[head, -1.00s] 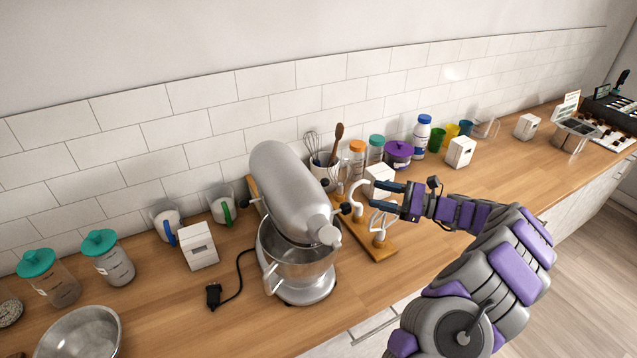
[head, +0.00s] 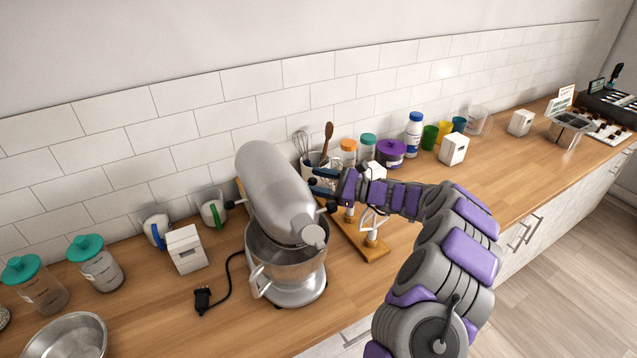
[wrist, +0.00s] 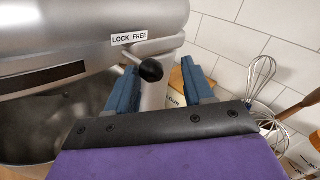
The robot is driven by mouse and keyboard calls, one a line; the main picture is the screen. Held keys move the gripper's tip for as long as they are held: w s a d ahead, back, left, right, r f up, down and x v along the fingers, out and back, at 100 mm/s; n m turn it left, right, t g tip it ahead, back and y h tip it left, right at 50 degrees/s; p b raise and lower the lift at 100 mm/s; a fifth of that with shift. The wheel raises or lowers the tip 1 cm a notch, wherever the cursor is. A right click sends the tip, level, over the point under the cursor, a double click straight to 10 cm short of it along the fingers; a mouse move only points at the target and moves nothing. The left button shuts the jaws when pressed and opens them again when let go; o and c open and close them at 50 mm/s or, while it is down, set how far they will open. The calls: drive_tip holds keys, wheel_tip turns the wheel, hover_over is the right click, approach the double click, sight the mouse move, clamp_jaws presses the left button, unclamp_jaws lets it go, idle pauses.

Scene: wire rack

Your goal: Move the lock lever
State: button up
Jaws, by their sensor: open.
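The lock lever, with a round black knob (wrist: 151,70), sits on the grey stand mixer beside a "LOCK FREE" label (wrist: 129,38) in the wrist view. My gripper (wrist: 160,66) is open, with one blue finger on each side of the knob. I cannot tell whether either finger touches it. In the head view the mixer (head: 275,185) stands on the counter with its steel bowl beneath the head. My gripper (head: 316,181) is at the mixer's right side there, and the lever is hard to make out behind the fingers.
A utensil pot with a whisk (head: 302,145) and several jars stand behind. A black plug with its cord (head: 203,298) lies left of the mixer.

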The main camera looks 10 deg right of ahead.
drive_tip(key=shift+a, duration=1.2)
drive_tip(key=shift+a+r, duration=0.1)
drive_tip(key=shift+a, duration=0.05)
drive_tip(key=shift+c, duration=0.8)
drive_tip(key=shift+d, duration=0.4)
drive_tip(key=c, duration=0.6)
clamp_jaws()
